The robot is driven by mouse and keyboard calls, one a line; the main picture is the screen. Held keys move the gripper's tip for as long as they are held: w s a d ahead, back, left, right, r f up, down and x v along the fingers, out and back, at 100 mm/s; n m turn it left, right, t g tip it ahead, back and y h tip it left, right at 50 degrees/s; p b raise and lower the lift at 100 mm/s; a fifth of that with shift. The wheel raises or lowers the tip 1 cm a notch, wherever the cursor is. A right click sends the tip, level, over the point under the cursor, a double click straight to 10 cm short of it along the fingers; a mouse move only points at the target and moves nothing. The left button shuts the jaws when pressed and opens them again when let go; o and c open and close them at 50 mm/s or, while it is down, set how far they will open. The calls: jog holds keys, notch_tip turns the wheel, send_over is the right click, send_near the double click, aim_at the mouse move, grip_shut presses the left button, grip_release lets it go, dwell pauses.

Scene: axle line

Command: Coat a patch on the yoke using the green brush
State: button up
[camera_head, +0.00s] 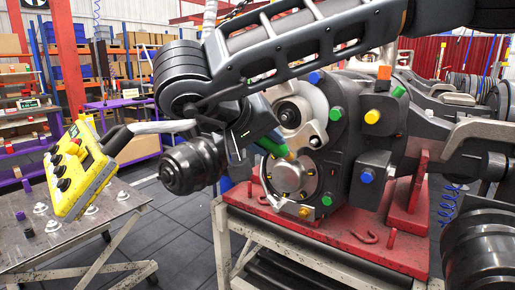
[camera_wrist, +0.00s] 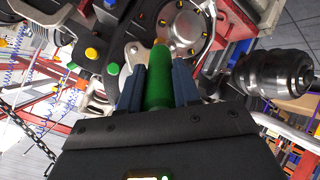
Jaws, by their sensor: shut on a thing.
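My gripper (camera_head: 266,140) is shut on the green brush (camera_head: 272,148), in front of the axle housing. In the wrist view the brush's green handle (camera_wrist: 158,82) lies between my two blue fingers, pointing away from my palm. Its front end is close to the round grey cover (camera_head: 292,178), which has yellow bolts; I cannot tell whether it touches. A pale grey metal casting (camera_head: 318,108), apparently the yoke, curves around the dark hub above the cover. The round cover also shows in the wrist view (camera_wrist: 184,22). My arm hides part of the upper left of the assembly. No coated patch can be made out.
The axle assembly stands on a red plate (camera_head: 345,236) on a metal stand. A yellow control box (camera_head: 82,168) sits on a grey cart (camera_head: 100,228) at left. Dark floor lies between cart and stand. Shelves stand behind; a chain (camera_wrist: 22,122) hangs in the wrist view.

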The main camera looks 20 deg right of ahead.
jog(key=shift+w+d, duration=0.8)
jog(key=shift+d, duration=0.3)
jog(key=shift+w+d, duration=0.75)
jog(key=shift+d, duration=0.3)
jog(key=shift+w+d, duration=0.5)
jog(key=shift+d, duration=0.15)
jog(key=shift+p, duration=0.3)
jog(key=shift+w+a+r+p, duration=0.75)
jog(key=shift+w+r+p, duration=0.15)
jog(key=shift+r, duration=0.8)
jog(key=shift+s+d+f+b, duration=0.3)
jog(key=shift+f+b, duration=0.1)
jog(key=shift+f, duration=0.2)
jog(key=shift+s+d+f+b, duration=0.2)
jog(key=shift+s+f+b, duration=0.15)
jog(key=shift+f, duration=0.2)
jog(key=shift+s+d+f+b, duration=0.25)
jog(key=shift+f+b, duration=0.15)
jog(key=shift+f, duration=0.2)
jog(key=shift+w+a+r+p, duration=0.4)
jog(key=shift+w+r+p, duration=0.1)
jog(key=shift+w+r, duration=0.2)
jog(key=shift+w+a+r+p, duration=0.4)
jog(key=shift+w+r+p, duration=0.05)
jog(key=shift+w+r, duration=0.25)
jog(key=shift+s+f, duration=0.1)
